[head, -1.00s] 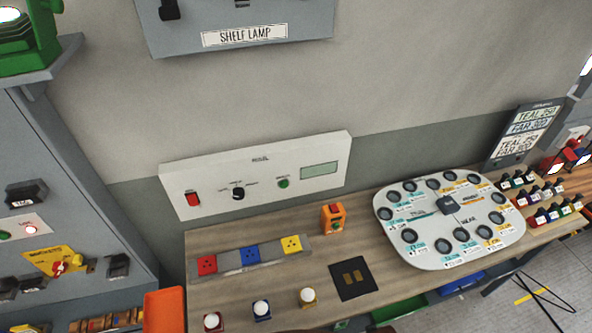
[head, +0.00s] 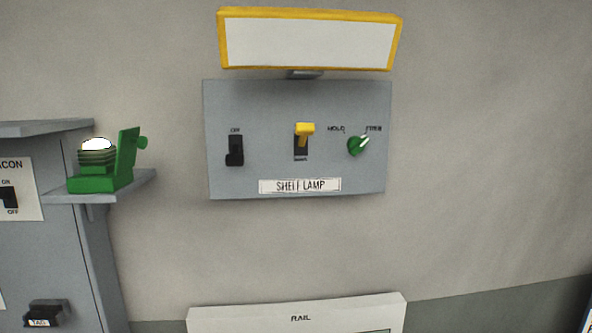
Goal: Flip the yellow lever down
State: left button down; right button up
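The yellow lever (head: 304,130) sits in a dark slot in the middle of the grey shelf lamp panel (head: 270,104) on the wall. Its yellow handle is at the top of the slot, and a small label lies below the slot. A black switch (head: 235,150) is on the panel's left and a green knob (head: 356,146) on its right. A "SHELF LAMP" label (head: 300,186) is under the lever. Neither of my grippers shows in the head view.
A yellow-framed white lamp panel (head: 310,43) is mounted above. At the left, a green beacon device (head: 101,184) stands on a grey shelf (head: 138,187) beside a grey cabinet (head: 69,240). A white "RAIL" panel (head: 270,320) is below. The wall to the right is bare.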

aim_at(302, 131)
jog(key=z, duration=1.4)
jog(key=k, duration=1.8)
jog(key=u, duration=1.2)
jog(key=i, duration=1)
